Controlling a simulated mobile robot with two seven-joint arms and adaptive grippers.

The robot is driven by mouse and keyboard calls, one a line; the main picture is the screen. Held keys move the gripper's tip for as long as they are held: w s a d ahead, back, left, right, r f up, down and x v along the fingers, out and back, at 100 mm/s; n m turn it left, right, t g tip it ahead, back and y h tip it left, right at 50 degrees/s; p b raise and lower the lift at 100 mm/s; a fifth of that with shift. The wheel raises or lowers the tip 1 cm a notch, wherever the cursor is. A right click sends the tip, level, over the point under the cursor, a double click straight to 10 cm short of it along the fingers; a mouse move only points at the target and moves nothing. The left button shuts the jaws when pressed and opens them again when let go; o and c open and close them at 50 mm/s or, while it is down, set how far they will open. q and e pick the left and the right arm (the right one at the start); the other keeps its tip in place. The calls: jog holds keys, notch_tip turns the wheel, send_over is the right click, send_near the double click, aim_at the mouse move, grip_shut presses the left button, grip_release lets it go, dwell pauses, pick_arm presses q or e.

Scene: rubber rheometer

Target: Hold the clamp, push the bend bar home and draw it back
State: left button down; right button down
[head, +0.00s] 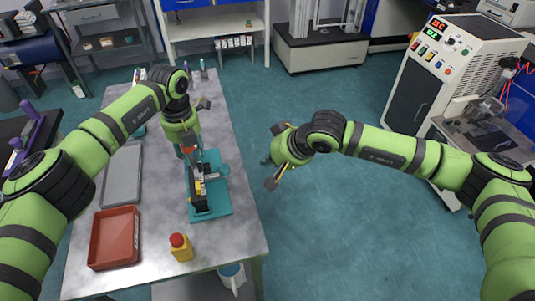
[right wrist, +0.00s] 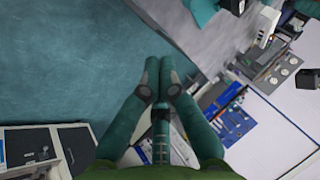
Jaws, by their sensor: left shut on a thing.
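The bending device with its clamp stands on a teal base plate (head: 210,207) on the grey table in the head view. It has black upright parts and small yellow parts (head: 199,188). My left gripper (head: 188,153) reaches down onto the device's far end and is shut on a part there, apparently the clamp; the fingers hide most of it. I cannot pick out the bend bar for certain. My right gripper (head: 267,160) hangs over open floor to the right of the table, apart from the device. In the right wrist view its fingers (right wrist: 158,68) are together and empty.
A white instrument cabinet (head: 440,80) stands at the right. The floor between is clear.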

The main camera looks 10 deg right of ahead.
jog(key=s+a+f+m+t+y, duration=0.1)
jog(key=a+f+m+t+y, duration=0.25)
jog(key=f+y, duration=0.25)
jog(key=s+d+f+m+t, duration=0.3)
jog(key=d+m+t, duration=0.3)
jog(key=m, duration=0.1)
jog(key=x, duration=0.4)
jog(key=a+x, duration=0.1)
jog(key=x, duration=0.3)
jog(key=s+x, duration=0.1)
jog(key=x, duration=0.3)
jog(key=shift+a+f, duration=0.2)
jog(key=shift+a, duration=0.05)
jog(key=shift+w+a, duration=0.1)
jog(key=shift+a, duration=0.35)
